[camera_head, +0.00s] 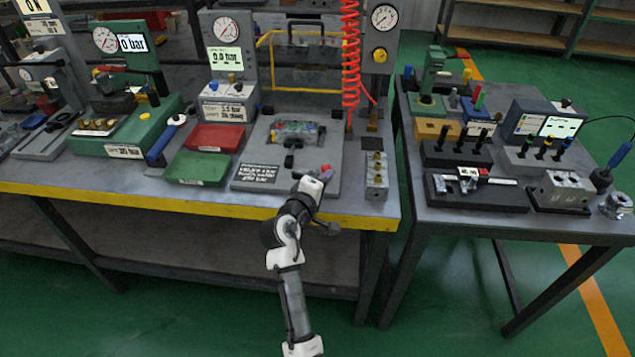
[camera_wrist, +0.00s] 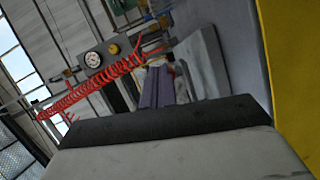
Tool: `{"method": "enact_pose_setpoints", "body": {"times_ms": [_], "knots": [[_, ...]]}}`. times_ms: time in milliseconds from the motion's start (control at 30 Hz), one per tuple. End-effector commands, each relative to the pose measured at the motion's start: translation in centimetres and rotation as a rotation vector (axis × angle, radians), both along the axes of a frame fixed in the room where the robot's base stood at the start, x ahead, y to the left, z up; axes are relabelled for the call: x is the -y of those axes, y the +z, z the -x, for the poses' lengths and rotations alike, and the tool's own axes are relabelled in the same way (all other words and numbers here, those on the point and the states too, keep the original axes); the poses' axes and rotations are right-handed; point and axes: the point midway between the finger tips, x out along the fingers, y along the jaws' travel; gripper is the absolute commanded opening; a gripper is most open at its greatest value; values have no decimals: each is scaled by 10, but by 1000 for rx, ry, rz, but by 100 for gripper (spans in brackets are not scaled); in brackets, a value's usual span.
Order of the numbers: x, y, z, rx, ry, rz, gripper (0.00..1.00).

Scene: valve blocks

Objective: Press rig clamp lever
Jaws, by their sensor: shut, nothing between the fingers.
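The rig (camera_head: 262,140) is a grey base plate near the front edge of the left bench, with a block of small coloured parts (camera_head: 297,131) on it. A black T-shaped handle (camera_head: 289,160) sticks out in front of this block; it looks like the clamp lever, but I cannot be sure. My gripper (camera_head: 324,172) is shut and empty over the front right of the plate, to the right of and nearer than the handle. In the wrist view two purplish fingers (camera_wrist: 158,87) lie side by side. Contact with the plate cannot be told.
A red hose (camera_head: 350,60) hangs behind the plate and also crosses the wrist view (camera_wrist: 100,88). A metal block with brass fittings (camera_head: 376,172) stands right of the plate. Red (camera_head: 214,137) and green (camera_head: 198,168) trays lie to its left. A second bench stands at right.

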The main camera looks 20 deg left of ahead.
Motion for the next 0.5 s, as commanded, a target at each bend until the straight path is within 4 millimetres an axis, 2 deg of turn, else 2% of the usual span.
{"method": "enact_pose_setpoints", "body": {"times_ms": [200, 500], "knots": [[6, 0, -13, -1, -1, 0, 0], [8, 0, -21, 0, 1, 0, 0]]}}
